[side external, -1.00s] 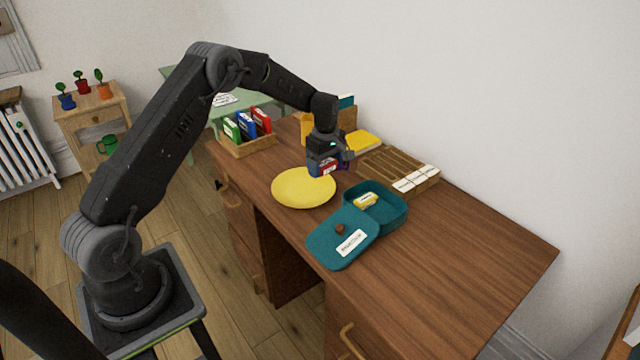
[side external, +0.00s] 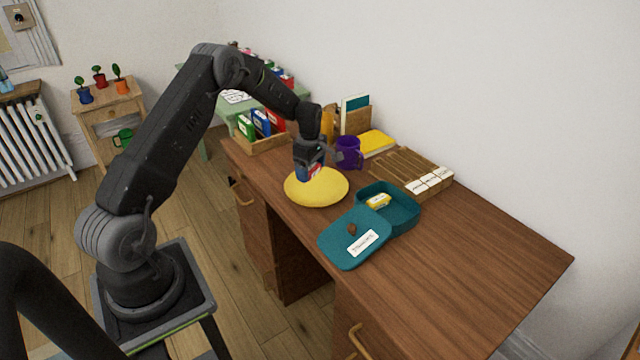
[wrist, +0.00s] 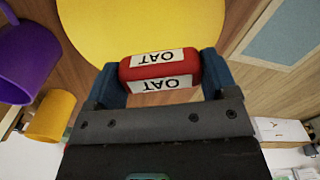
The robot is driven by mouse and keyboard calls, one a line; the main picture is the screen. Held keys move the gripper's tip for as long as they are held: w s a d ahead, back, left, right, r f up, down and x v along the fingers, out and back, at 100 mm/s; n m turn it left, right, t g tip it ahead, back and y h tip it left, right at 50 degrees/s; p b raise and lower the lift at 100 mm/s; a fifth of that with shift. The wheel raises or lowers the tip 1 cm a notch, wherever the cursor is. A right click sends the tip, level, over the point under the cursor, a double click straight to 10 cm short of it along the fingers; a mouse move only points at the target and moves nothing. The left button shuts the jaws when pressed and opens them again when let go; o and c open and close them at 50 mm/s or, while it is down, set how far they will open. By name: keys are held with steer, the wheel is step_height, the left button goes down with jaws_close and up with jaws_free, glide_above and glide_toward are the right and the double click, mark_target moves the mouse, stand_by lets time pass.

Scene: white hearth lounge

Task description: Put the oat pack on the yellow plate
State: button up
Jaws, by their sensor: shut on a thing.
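The oat pack (wrist: 160,70) is red with white OAT labels. In the wrist view it sits between the two blue fingers of my gripper (wrist: 162,82), which is shut on it. The yellow plate (side external: 317,190) lies on the wooden desk, and it also fills the top of the wrist view (wrist: 140,22). In the side view my gripper (side external: 309,176) is over the back left part of the plate, with the pack low above it. I cannot tell whether the pack touches the plate.
A purple mug (side external: 348,153) stands just behind the plate. A teal box (side external: 402,212) with its lid (side external: 345,250) is at the front right. A wooden tray with coloured packs (side external: 262,146) is at the left, and a slatted rack (side external: 408,168) is behind. The desk's right end is clear.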

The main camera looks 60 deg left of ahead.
mark_target(320, 193)
steer(key=shift+w+d+f, duration=0.85)
steer(key=shift+w, duration=0.2)
steer(key=shift+f, duration=2)
steer(key=shift+f, duration=0.45)
steer(key=o, duration=0.8)
steer(key=shift+f, duration=0.15)
steer(key=shift+s, duration=0.1)
